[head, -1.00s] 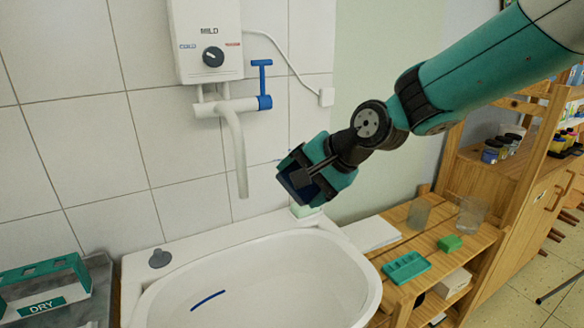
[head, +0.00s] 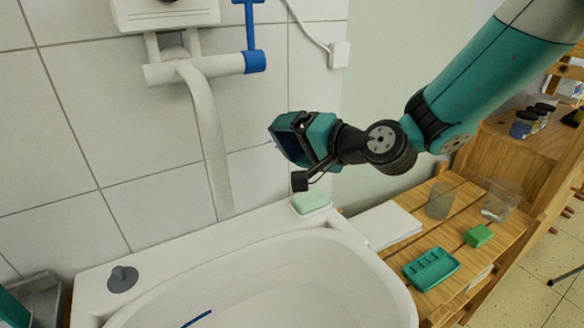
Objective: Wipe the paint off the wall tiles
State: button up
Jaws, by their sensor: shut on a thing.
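The white wall tiles (head: 85,130) fill the left and middle of the head view. I make out no clear paint mark on the part that shows; the tiles behind my gripper are hidden. My gripper (head: 287,139) is in front of the wall at the tiles' right side, above the sink's back edge, with its fingers pointing left. It is shut on a dark blue, flat-faced thing, mostly covered by the teal fingers; I cannot tell exactly what it is. Whether it touches the tiles I cannot tell.
The tap spout (head: 207,135) hangs left of my gripper, under a heater (head: 165,12). The sink (head: 265,270) has a blue streak (head: 197,318) inside. Pale green soap (head: 310,202) lies on its rim. A wooden shelf (head: 455,205) at right holds a green block (head: 478,236) and teal dish (head: 431,268).

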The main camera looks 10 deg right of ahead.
aim_at(292, 161)
jog(key=shift+t+y, duration=0.3)
jog(key=shift+t, duration=0.2)
jog(key=f+b, duration=0.1)
jog(key=w+f+b, duration=0.1)
jog(key=f, duration=0.1)
jog(key=f+b, duration=0.1)
jog(key=f, duration=0.1)
jog(key=shift+w+a+f, duration=0.15)
jog(key=shift+w+a, duration=0.05)
jog(key=shift+w, duration=0.15)
jog(key=shift+w+a+f+p, duration=0.1)
jog(key=shift+w+a+p, duration=0.25)
jog(key=shift+w, duration=0.4)
jog(key=shift+w+a+r+p, duration=0.1)
jog(key=shift+w+a+p, duration=0.15)
jog(key=shift+w+p, duration=0.35)
jog(key=shift+w+a+f+p, duration=0.1)
jog(key=shift+w+a+p, duration=0.2)
jog(key=shift+w, duration=0.55)
jog(key=shift+w+a+p, duration=0.2)
jog(key=shift+w+p, duration=0.1)
jog(key=shift+w, duration=0.15)
jog(key=shift+w+a+p, duration=0.2)
jog(key=shift+w+p, duration=0.05)
jog(key=shift+w, duration=0.2)
